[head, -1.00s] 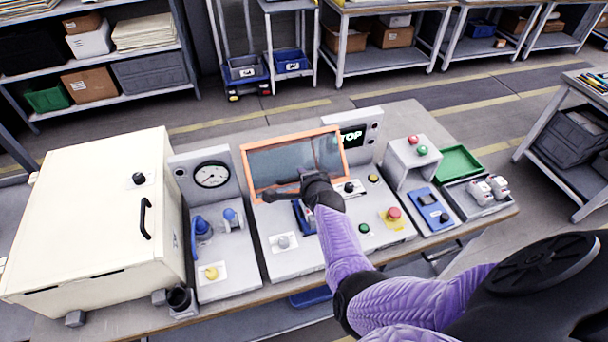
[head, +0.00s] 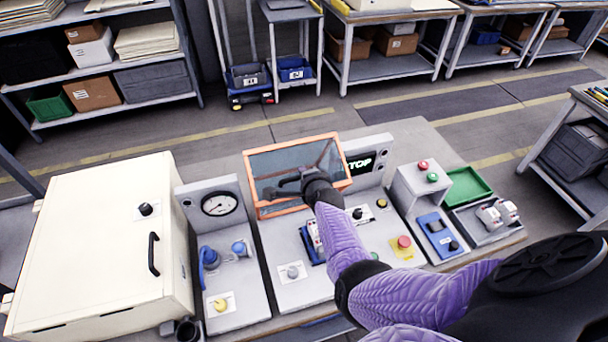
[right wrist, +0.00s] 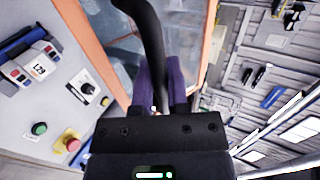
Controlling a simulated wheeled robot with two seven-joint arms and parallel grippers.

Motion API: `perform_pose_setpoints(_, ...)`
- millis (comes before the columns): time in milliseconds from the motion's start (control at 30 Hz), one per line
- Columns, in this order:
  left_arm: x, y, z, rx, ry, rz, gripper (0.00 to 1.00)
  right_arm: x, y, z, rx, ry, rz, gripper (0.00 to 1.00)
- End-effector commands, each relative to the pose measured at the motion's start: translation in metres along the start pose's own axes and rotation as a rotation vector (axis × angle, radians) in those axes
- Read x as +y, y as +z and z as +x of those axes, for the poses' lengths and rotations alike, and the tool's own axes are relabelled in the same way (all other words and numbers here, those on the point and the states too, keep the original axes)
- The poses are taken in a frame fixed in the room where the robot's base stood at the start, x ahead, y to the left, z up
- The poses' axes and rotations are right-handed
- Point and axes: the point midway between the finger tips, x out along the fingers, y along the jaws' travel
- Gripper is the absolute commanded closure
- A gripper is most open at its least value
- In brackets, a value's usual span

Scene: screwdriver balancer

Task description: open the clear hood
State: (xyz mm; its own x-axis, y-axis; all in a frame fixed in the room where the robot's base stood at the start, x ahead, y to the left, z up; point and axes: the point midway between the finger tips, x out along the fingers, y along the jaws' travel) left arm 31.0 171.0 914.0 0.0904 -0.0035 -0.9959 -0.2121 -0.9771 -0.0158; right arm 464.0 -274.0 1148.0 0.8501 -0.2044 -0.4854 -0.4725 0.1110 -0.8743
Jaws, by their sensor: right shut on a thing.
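The clear hood (head: 283,160) has an orange frame and stands tilted up on the middle console, with its side panel showing. In the right wrist view its orange frame (right wrist: 207,45) runs beside the fingers. A black bar handle (right wrist: 150,35) is on the hood. My right gripper (head: 298,184) is at the hood's front; in the right wrist view its purple fingers (right wrist: 158,92) are shut on this handle. A blue-based breaker unit (head: 311,243) sits below the raised hood, partly hidden by my arm. My left gripper is not in view.
The middle console carries a black knob (head: 357,213), a red emergency button (head: 404,242) and a STOP display (head: 360,163). A gauge panel (head: 216,204) and a cream cabinet (head: 95,235) stand left. A green tray (head: 468,186) lies right.

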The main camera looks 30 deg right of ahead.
Motion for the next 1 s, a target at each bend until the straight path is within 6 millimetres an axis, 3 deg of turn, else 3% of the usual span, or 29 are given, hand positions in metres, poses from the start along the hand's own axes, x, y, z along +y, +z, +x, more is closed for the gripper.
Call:
perform_pose_setpoints(100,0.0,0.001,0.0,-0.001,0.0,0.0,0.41,0.001,0.0,0.0,0.0,0.001,0.0,1.0)
perform_pose_setpoints(133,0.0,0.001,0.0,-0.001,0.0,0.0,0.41,0.001,0.0,0.0,0.0,0.001,0.0,0.77)
perform_pose_setpoints(267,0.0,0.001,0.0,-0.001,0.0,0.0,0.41,0.0,0.0,0.0,0.0,0.001,0.0,0.5)
perform_pose_setpoints(300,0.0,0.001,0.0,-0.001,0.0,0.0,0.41,0.0,0.0,0.0,0.0,0.001,0.0,0.47)
perform_pose_setpoints(533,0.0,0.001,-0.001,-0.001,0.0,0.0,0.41,0.0,0.0,-0.001,0.0,0.001,0.0,0.47)
perform_pose_setpoints(667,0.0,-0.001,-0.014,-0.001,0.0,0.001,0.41,-0.003,0.0,-0.011,0.0,0.002,-0.001,0.47)
perform_pose_setpoints(1000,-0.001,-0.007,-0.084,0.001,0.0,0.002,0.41,-0.007,0.0,-0.084,0.0,0.003,-0.001,0.47)
